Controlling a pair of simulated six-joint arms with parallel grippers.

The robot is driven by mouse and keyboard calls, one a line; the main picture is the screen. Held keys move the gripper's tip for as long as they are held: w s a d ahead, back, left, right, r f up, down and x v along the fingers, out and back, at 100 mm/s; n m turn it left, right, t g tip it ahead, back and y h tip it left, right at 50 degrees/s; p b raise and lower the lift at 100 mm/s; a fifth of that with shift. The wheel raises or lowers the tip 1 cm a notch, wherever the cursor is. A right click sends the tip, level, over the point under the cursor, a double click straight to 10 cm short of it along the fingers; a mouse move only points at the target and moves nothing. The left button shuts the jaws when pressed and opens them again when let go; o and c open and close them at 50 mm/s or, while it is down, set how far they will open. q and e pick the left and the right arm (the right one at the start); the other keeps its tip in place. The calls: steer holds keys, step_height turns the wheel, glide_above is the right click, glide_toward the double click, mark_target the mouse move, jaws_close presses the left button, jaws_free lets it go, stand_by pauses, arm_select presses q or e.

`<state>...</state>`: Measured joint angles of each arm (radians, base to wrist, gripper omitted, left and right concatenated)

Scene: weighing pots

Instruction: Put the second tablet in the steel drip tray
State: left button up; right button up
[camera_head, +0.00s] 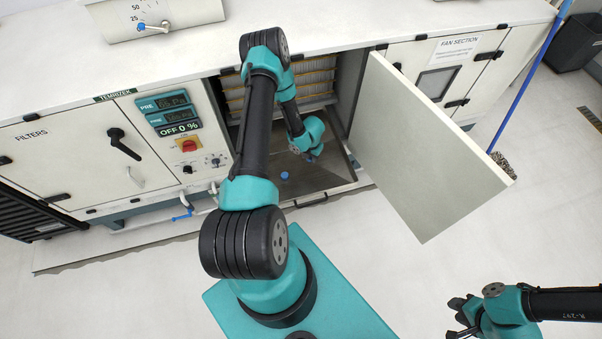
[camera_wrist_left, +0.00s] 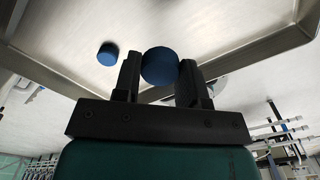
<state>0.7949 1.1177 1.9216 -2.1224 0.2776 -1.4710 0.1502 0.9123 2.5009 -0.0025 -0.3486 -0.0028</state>
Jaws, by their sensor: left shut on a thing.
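My left gripper (camera_head: 313,157) reaches through the open cabinet door, over the steel drip tray (camera_head: 325,174). In the left wrist view its fingers (camera_wrist_left: 159,75) are shut on a blue round tablet (camera_wrist_left: 160,66). Another blue tablet (camera_head: 284,175) lies in the tray, to the left of the gripper; it also shows in the left wrist view (camera_wrist_left: 108,54). The held tablet is mostly hidden in the head view, and I cannot tell whether it touches the tray. My right gripper (camera_head: 458,319) is at the lower right, empty, with its fingers apart.
The open door panel (camera_head: 428,150) stands just right of the opening. Filters (camera_head: 310,80) fill the back of the compartment. A control panel (camera_head: 185,135) with a red switch is to the left. The floor (camera_head: 120,290) in front is clear at lower left.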

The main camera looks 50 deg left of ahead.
arm_select(q)
glide_above(309, 170)
steer(key=shift+d+f, duration=0.15)
steer(key=shift+f, duration=3)
steer(key=shift+f, duration=1.85)
steer(key=shift+f, duration=0.2)
steer(key=o, duration=0.9)
steer(key=shift+r, duration=0.1)
